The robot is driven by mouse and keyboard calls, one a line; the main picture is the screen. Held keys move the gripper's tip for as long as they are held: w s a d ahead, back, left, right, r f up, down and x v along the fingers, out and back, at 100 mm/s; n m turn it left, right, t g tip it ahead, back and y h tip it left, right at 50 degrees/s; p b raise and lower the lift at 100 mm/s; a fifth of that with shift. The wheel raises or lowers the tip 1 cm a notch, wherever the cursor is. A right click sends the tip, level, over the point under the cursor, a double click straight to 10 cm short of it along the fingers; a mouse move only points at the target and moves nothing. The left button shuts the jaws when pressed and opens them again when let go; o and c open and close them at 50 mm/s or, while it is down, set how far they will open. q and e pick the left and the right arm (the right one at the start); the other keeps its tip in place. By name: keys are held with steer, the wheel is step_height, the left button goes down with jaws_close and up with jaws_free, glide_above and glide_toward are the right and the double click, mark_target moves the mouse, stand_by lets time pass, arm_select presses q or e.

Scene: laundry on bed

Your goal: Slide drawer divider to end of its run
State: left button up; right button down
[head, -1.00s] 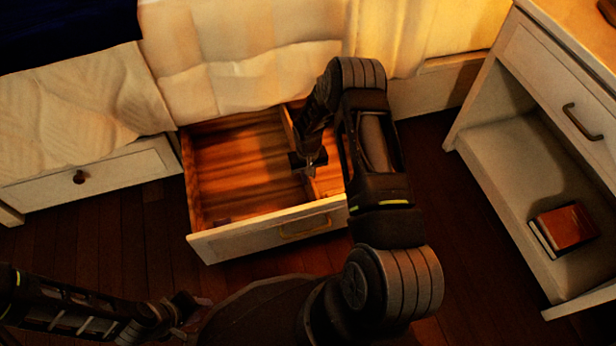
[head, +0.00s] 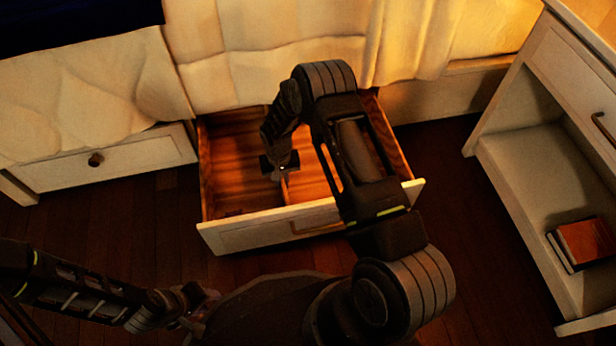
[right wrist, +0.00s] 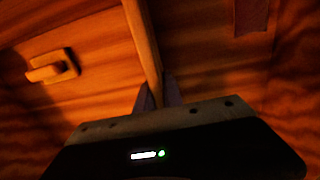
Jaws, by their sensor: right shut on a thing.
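The open wooden drawer (head: 262,238) sticks out from under the bed, with a pale front. The thin upright divider (head: 284,190) stands inside it, near the middle, with bare floor on both sides. My right gripper (head: 280,172) reaches down into the drawer and is shut on the divider. In the right wrist view the divider (right wrist: 143,42) runs up from between the two fingers (right wrist: 158,96). My forearm hides part of the drawer's right compartment. My left gripper (head: 198,302) hangs at the lower left, away from the drawer; its jaw opening is unclear.
A small wooden block (right wrist: 52,66) lies left of the divider in the right wrist view. A darker patch (right wrist: 251,15) shows on the right. A shut drawer (head: 110,162) is at the left. A nightstand with a red book (head: 584,242) stands at the right.

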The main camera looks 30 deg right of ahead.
steer(key=a, duration=0.1)
steer(key=w+a, duration=0.1)
steer(key=a, duration=0.1)
steer(key=w+a+b, duration=0.1)
steer(key=a, duration=0.1)
steer(key=shift+f, duration=0.1)
steer(key=shift+w+a, duration=0.1)
steer(key=shift+a, duration=0.4)
steer(key=c, duration=1.5)
jaws_free()
steer(key=r+p, duration=0.1)
steer(key=r, duration=0.1)
steer(key=r+p, duration=0.1)
steer(key=r, duration=0.2)
steer(key=d+r+p, duration=0.1)
steer(key=r, duration=0.2)
steer(key=shift+w+d, duration=0.1)
steer(key=shift+w, duration=0.05)
